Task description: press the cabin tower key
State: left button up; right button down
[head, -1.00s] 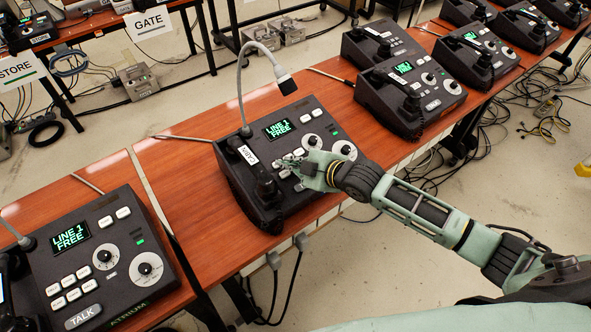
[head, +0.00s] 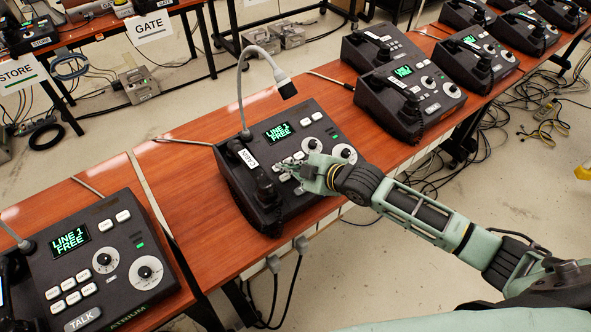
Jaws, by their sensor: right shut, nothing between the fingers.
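The cabin phone (head: 251,186) is a dark desk console on the orange-brown table, with a label reading CABIN on its handset side. Its green screen (head: 279,133) reads LINE 1 FREE. Small white keys (head: 286,168) sit below the screen, with two white dials to their right. Their lettering is too small to read. My right gripper (head: 296,168) is shut and empty, with its fingertips over or at the white keys. It hides some of the keys and the lower right of the console. I cannot tell whether the fingertips touch a key. My left gripper is not in view.
The ATRIUM phone (head: 78,258) stands at the lower left, its screen also reading LINE 1 FREE. More phones (head: 407,94) stand along the table to the upper right. A gooseneck microphone (head: 241,85) rises behind the cabin phone. Bare table (head: 185,165) lies to its left.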

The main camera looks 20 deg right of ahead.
aim_at(296, 184)
jog(key=shift+f, duration=0.1)
jog(key=shift+w+f, duration=0.1)
jog(key=shift+f, duration=0.3)
dwell(0.5)
jog(key=shift+r+p, duration=0.4)
jog(key=shift+r, duration=0.1)
notch_tip(296, 184, up, 6)
jog(key=s+p, duration=0.1)
jog(key=p, duration=0.5)
jog(key=shift+s+d, duration=0.3)
jog(key=shift+s, duration=0.05)
jog(key=shift+f, duration=0.1)
dwell(0.7)
